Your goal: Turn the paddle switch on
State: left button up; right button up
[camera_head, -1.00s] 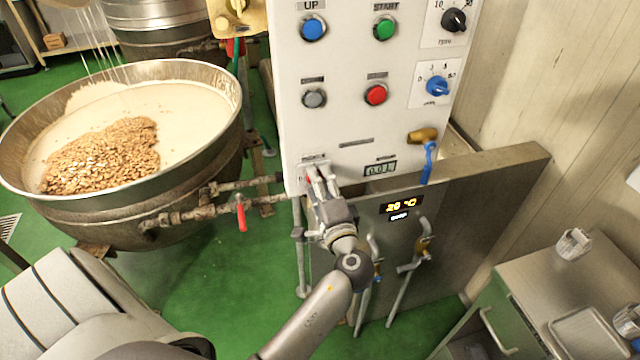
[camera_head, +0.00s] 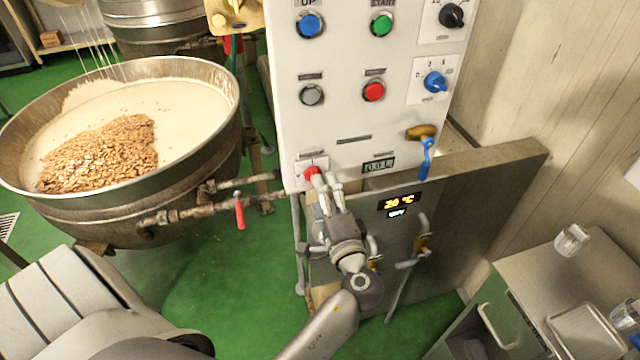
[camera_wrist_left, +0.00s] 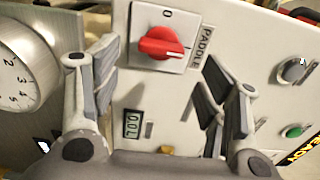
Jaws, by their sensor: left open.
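The paddle switch is a red rotary knob on a white square plate, low on the white control panel (camera_head: 360,130). Its red knob (camera_head: 312,172) shows just beyond my left gripper in the head view. In the left wrist view the knob (camera_wrist_left: 160,43) is near the top, between and beyond the fingers, with a "0" mark above it and a "PADDLE" label to its right. The knob's grip lies roughly crosswise there. My left gripper (camera_head: 328,190) is open and empty; its fingers (camera_wrist_left: 160,85) appear apart from the knob. My right gripper is not in view.
A digital display (camera_head: 378,165) sits right of the switch, with a blue-handled valve (camera_head: 426,155) farther right. Several buttons and dials are above. A large kettle (camera_head: 120,160) stands left, its pipe carrying a red handle (camera_head: 240,213). A metal cabinet (camera_head: 560,280) stands right.

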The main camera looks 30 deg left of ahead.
pick_arm(q)
jog(key=v, duration=0.3)
dwell(0.5)
jog(key=d+f+m+g+h, duration=0.1)
jog(key=d+f+h, duration=0.15)
jog(key=f, duration=0.65)
jog(key=d+f+m+h, duration=0.1)
jog(key=f+m+h, duration=0.15)
jog(key=f, duration=0.75)
jog(key=s+d+f+n+g+h, duration=0.15)
jog(key=s+f, duration=0.25)
jog(key=f, duration=0.5)
jog(key=s+d+f+g+h, duration=0.1)
jog(key=s+f+g+h, duration=0.2)
jog(key=f, duration=0.5)
jog(key=s+f+n+g+h, duration=0.2)
jog(key=s+f+g+h, duration=0.1)
jog(key=s+f, duration=1.1)
jog(key=s+a+f+n+g, duration=0.1)
jog(key=s+f+n, duration=0.1)
jog(key=s, duration=0.7)
jog(key=s+a+f+n+g+h, duration=0.1)
jog(key=s+a+f+n, duration=0.1)
jog(key=s, duration=0.7)
jog(key=shift+s+f+n, duration=0.4)
jog(key=shift+f+n, duration=0.45)
jog(key=shift+n, duration=0.15)
